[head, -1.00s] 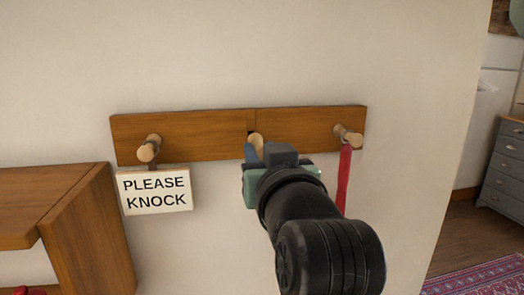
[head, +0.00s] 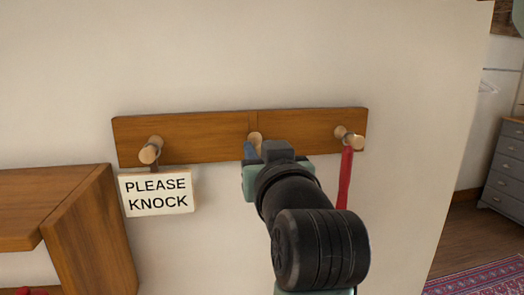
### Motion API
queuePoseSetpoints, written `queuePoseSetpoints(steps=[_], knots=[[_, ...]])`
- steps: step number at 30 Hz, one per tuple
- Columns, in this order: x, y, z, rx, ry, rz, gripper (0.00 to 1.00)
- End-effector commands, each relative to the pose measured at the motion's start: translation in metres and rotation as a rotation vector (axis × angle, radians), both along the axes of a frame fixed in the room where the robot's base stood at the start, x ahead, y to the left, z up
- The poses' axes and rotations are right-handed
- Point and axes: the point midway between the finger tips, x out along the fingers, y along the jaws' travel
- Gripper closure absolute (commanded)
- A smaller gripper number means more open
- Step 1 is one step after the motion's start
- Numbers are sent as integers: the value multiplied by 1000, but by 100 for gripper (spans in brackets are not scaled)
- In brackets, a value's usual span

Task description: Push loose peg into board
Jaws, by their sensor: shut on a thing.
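The brown wooden peg board (head: 205,144) is mounted on the pale wall and carries three light wooden pegs. The middle peg (head: 256,139) is at the board's centre, beside the seam. My gripper (head: 251,151) is at this peg and shut on it. The gripper body hides the peg's lower part, and I cannot tell how deep the peg sits. The left peg (head: 151,150) and right peg (head: 349,137) stick out from the board.
A "PLEASE KNOCK" sign (head: 156,192) hangs from the left peg, and a red strap (head: 345,178) hangs from the right peg, close to my arm. A wooden shelf (head: 85,230) stands at lower left. The wall above the board is clear.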

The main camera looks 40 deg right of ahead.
Motion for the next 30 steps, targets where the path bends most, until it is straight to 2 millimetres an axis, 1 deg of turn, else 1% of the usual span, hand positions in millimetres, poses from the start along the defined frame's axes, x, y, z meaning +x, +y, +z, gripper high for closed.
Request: queuePoseSetpoints(steps=[16,17,18,22,30], knots=[[12,-7,0,1,1,0,100],[12,-7,0,1,1,0,67],[12,-7,0,1,1,0,60],[11,-7,0,1,1,0,37],[11,-7,0,1,1,0,36]])
